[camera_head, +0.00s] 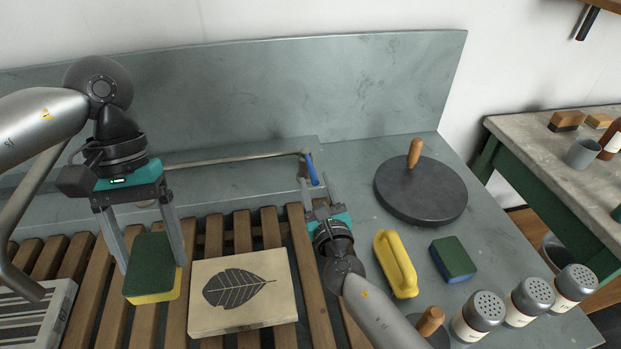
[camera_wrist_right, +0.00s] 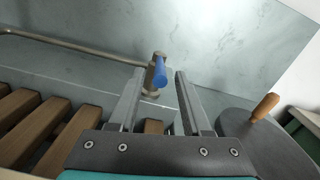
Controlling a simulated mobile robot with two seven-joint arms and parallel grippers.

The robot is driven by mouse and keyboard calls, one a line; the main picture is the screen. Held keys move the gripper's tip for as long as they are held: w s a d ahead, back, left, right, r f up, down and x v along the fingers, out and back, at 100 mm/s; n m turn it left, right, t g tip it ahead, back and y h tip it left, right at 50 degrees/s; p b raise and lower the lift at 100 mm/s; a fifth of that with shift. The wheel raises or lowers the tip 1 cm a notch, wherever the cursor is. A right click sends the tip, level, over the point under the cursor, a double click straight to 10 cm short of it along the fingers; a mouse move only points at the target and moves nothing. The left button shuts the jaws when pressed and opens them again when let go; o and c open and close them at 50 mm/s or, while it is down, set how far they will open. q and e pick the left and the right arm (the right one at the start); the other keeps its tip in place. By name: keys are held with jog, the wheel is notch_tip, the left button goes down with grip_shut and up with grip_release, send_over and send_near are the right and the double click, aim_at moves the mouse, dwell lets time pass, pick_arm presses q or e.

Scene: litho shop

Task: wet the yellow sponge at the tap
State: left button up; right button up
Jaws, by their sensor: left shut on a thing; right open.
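The yellow sponge (camera_head: 152,292), with a dark green top face, is in my left gripper (camera_head: 153,264), whose two fingers stand on either side of it. It is over the wooden slats, in front of the left part of the tap's pipe. The tap is a long metal pipe (camera_head: 235,159) along the back ledge with a blue lever (camera_head: 311,168) at its right end. My right gripper (camera_head: 316,186) is open and empty, just in front of the lever. In the right wrist view the blue lever (camera_wrist_right: 160,71) appears between the two fingers. No running water is visible.
A leaf-printed block (camera_head: 242,291) lies on the slats (camera_head: 311,270). Right of my right arm are a yellow-handled tool (camera_head: 395,264), a green and blue sponge (camera_head: 453,259), a dark disc with a wooden knob (camera_head: 421,190) and several shakers (camera_head: 529,301). A striped block (camera_head: 30,315) is at left.

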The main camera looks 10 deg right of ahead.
aim_at(310, 166)
jog(key=shift+w, duration=1.15)
grip_shut()
dwell(0.7)
